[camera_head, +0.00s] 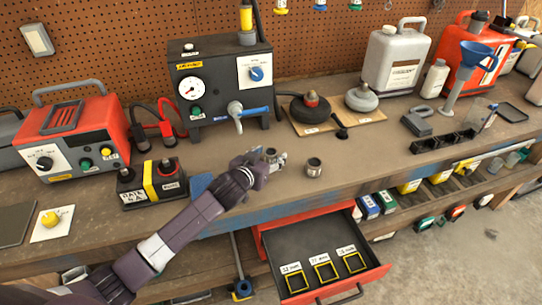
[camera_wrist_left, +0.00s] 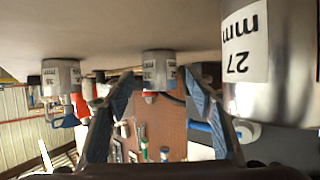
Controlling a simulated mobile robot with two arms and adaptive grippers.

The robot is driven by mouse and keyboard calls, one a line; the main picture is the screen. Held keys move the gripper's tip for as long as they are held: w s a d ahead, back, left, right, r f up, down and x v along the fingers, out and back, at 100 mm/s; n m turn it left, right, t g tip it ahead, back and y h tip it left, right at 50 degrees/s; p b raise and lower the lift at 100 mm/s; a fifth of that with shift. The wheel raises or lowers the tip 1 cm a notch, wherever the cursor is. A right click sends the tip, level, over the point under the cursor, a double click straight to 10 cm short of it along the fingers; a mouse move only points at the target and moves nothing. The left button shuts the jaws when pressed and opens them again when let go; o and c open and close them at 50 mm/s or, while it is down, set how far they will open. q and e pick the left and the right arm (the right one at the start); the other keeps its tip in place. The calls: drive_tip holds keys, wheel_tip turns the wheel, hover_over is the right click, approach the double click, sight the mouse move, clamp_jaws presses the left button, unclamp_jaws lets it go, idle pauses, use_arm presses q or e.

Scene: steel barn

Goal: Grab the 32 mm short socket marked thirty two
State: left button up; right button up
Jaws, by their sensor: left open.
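My left gripper (camera_head: 274,161) is open just above the bench top, close to a small metal socket (camera_head: 271,154). Another metal socket (camera_head: 314,167) stands on the bench to its right. In the left wrist view, which is upside down, the open fingers (camera_wrist_left: 160,84) frame a socket (camera_wrist_left: 157,66) farther ahead, between the tips and not gripped; its label is too small to read surely. A large socket marked 27 mm (camera_wrist_left: 290,60) is close at the right, beside the fingers. A third labelled socket (camera_wrist_left: 61,77) stands at the left. My right gripper is not in view.
An open red drawer (camera_head: 375,275) below the bench holds yellow square outlines with labels. A black gauge box (camera_head: 215,75), a battery-like block (camera_head: 150,185) and two discs on boards (camera_head: 311,108) stand around. The bench right of the sockets is fairly clear.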

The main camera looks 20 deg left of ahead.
use_arm(q)
drive_tip(key=shift+w+d+f, duration=0.1)
drive_tip(key=shift+w+f, duration=0.05)
drive_tip(key=shift+w, duration=0.25)
drive_tip(key=shift+c, duration=0.6)
clamp_jaws()
